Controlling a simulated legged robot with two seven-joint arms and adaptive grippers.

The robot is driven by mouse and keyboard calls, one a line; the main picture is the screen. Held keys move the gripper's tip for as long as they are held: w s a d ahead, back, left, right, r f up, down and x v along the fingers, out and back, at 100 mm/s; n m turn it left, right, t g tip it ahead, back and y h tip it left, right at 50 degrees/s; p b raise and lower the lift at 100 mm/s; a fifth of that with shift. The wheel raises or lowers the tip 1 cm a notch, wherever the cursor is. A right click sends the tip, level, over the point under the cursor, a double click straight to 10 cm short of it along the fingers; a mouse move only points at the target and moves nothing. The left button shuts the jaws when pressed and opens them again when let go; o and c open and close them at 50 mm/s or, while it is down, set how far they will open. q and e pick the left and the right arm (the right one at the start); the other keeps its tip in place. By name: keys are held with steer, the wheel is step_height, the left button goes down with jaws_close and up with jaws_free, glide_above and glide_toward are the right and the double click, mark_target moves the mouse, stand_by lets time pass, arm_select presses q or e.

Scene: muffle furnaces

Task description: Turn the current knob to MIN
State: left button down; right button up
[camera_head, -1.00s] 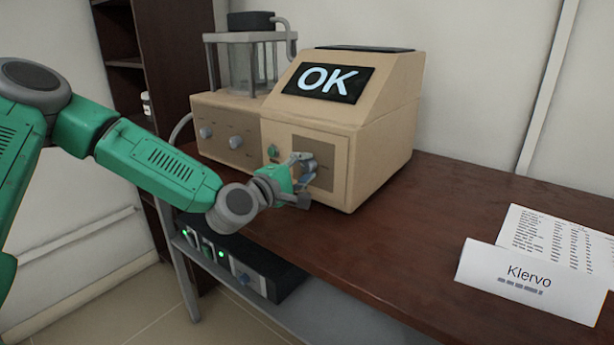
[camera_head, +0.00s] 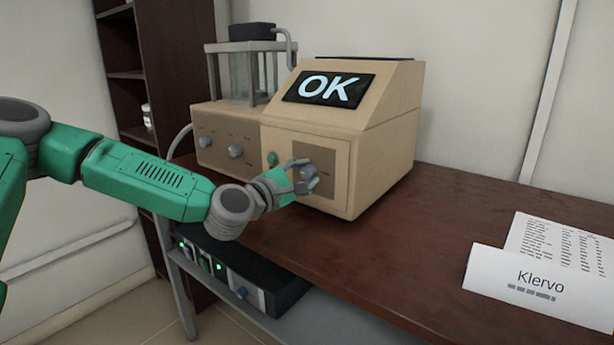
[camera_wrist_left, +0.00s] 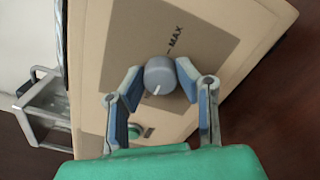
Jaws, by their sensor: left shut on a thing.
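The grey current knob (camera_wrist_left: 160,76) sits on the brown panel (camera_wrist_left: 120,50) on the beige machine's front face. In the left wrist view a white line on the knob points toward the bottom of the picture, away from the printed MAX mark (camera_wrist_left: 175,36). My left gripper (camera_head: 304,178) is at this panel, and its two blue-padded fingers (camera_wrist_left: 160,84) are shut on the knob from both sides. In the head view the fingers largely cover the knob. The MIN mark cannot be made out. My right gripper is not in view.
The beige machine (camera_head: 385,150) shows OK on its screen (camera_head: 330,88). A green button (camera_head: 272,159) is left of the panel. A smaller knobbed unit (camera_head: 222,152) stands alongside. The table (camera_head: 420,230) is clear to the right up to a Klervo card (camera_head: 535,285).

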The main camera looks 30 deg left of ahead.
arm_select(q)
steer(key=shift+a+f, duration=0.15)
steer(key=shift+f, duration=0.1)
steer(key=c, duration=1.3)
jaws_free()
steer(key=shift+c, duration=0.2)
steer(key=shift+o, duration=0.7)
steer(key=shift+a, duration=0.2)
steer(key=s, duration=1.2)
steer(key=shift+a, duration=0.45)
steer(key=shift+f, duration=0.1)
steer(key=shift+a, duration=0.1)
